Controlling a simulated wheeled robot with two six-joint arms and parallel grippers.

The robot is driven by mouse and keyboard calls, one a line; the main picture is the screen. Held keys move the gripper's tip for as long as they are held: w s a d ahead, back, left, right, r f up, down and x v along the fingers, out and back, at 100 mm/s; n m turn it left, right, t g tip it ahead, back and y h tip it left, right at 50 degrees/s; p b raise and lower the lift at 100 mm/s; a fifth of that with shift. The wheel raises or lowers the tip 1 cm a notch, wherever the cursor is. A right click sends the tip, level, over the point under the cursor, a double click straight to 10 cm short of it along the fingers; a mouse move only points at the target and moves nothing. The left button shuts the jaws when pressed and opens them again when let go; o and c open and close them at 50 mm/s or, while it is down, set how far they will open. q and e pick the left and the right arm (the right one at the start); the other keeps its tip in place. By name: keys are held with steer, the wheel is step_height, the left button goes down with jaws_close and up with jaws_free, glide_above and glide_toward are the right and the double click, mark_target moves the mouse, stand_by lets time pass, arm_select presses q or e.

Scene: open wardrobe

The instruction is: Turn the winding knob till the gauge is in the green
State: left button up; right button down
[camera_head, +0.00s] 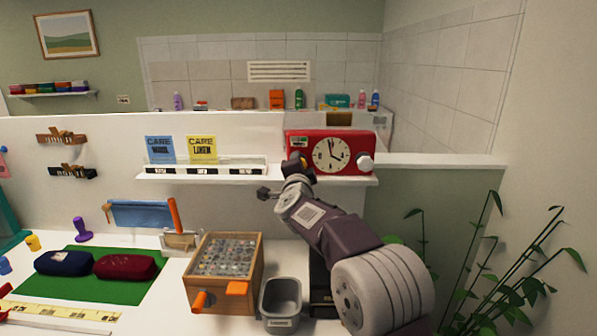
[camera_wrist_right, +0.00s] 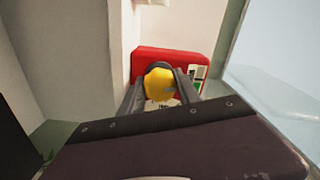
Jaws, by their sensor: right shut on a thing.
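A red clock box (camera_head: 357,142) with a round white dial (camera_head: 331,155) stands on the wall shelf. A white knob (camera_head: 365,162) is on its right side. A small gauge (camera_head: 298,141) with some green sits at its upper left; its reading is too small to tell. In the right wrist view, my right gripper (camera_wrist_right: 159,80) is shut on the yellow winding knob (camera_wrist_right: 158,86), one finger on each side. The gauge (camera_wrist_right: 198,80) shows beside it on the red case (camera_wrist_right: 180,60), with a green patch. My left gripper is not in view.
The shelf (camera_head: 215,175) also carries a blue and a yellow care card (camera_head: 202,149) left of the clock. Below are a wooden box of small pieces (camera_head: 258,272), a grey bin (camera_head: 282,300) and a green mat (camera_head: 125,290) with two folded bundles. Plants (camera_head: 510,270) stand at right.

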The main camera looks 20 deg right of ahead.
steer(key=m+b, duration=0.1)
steer(key=m, duration=0.1)
steer(key=m+b, duration=0.1)
steer(key=m, duration=0.1)
steer(key=shift+f, duration=0.35)
steer(key=m+b, duration=0.1)
steer(key=m, duration=0.4)
steer(key=shift+b, duration=0.4)
steer(key=m+b, duration=0.2)
steer(key=m, duration=0.3)
steer(key=shift+f, duration=0.1)
steer(key=shift+m+b, duration=0.35)
steer(key=shift+m, duration=1.05)
steer(key=c, duration=0.9)
jaws_free()
steer(key=shift+o, duration=0.2)
steer(key=shift+r, duration=0.25)
